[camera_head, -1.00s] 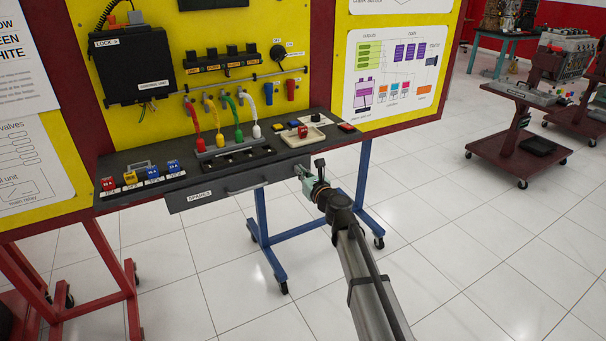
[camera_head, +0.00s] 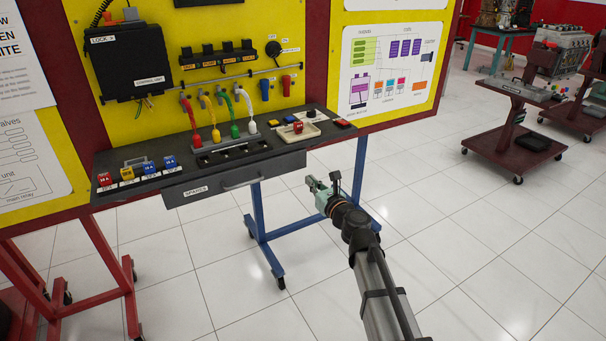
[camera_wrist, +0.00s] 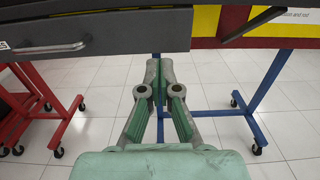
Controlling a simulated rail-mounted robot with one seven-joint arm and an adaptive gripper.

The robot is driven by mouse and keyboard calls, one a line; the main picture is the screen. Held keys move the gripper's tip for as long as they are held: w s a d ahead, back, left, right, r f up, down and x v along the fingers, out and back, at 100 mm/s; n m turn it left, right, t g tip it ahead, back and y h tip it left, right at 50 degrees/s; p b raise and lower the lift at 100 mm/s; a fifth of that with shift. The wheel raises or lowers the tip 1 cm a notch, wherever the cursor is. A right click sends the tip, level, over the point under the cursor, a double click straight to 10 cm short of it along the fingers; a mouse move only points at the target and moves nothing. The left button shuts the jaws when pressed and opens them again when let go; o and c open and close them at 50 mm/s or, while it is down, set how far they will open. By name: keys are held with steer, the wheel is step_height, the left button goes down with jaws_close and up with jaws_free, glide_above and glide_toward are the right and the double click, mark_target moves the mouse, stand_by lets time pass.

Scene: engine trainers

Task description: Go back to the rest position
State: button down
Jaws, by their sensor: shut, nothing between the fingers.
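My gripper (camera_head: 313,184) is in front of the bench, over the white floor, to the right of the drawer. In the wrist view my gripper (camera_wrist: 160,72) points at the underside of the bench with its green fingers together and nothing between them. The dark bench shelf (camera_head: 115,190) carries a drawer (camera_head: 235,180) labelled "SPARES", which stands a little out from the front edge; its handle also shows in the wrist view (camera_wrist: 50,49). My gripper is apart from the drawer and the bench.
On the shelf are several coloured fuse-like blocks (camera_head: 127,173), a rack with coloured plugs (camera_head: 232,150) and a light tray (camera_head: 296,131). Blue legs (camera_head: 262,230) and red legs (camera_head: 110,255) stand below. A dark red cart (camera_head: 505,150) is at right. The floor between is clear.

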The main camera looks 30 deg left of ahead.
steer(key=s+d+f+n+g+h, duration=0.25)
steer(key=s+d+f+n, duration=0.2)
steer(key=f+n, duration=0.3)
steer(key=s+d+f+n+g+h, duration=0.1)
steer(key=s+d+f+n+g, duration=0.2)
steer(key=s+f+n, duration=0.35)
steer(key=s+d+f+n+g+h, duration=0.2)
steer(key=s+d+f+n+h, duration=0.1)
steer(key=d+f, duration=0.6)
steer(key=s+d+f+n+g+h, duration=0.1)
steer(key=s+d+f+n+h, duration=0.25)
steer(key=d+f, duration=0.6)
steer(key=s+d+f+n+g+h, duration=0.2)
steer(key=s+d+f+n, duration=0.2)
steer(key=d+f, duration=0.55)
steer(key=s+d+f+g+h, duration=0.25)
steer(key=s+d+f, duration=0.35)
steer(key=s+d, duration=0.5)
steer(key=s+d+f+g+h, duration=0.25)
steer(key=s+d+f, duration=0.25)
steer(key=s+d, duration=0.65)
step_height(320, 180, up, 12)
steer(key=y+p, duration=0.1)
steer(key=p, duration=1.1)
steer(key=shift+a+r+m, duration=0.15)
steer(key=shift+a+m, duration=0.15)
steer(key=shift+m, duration=0.05)
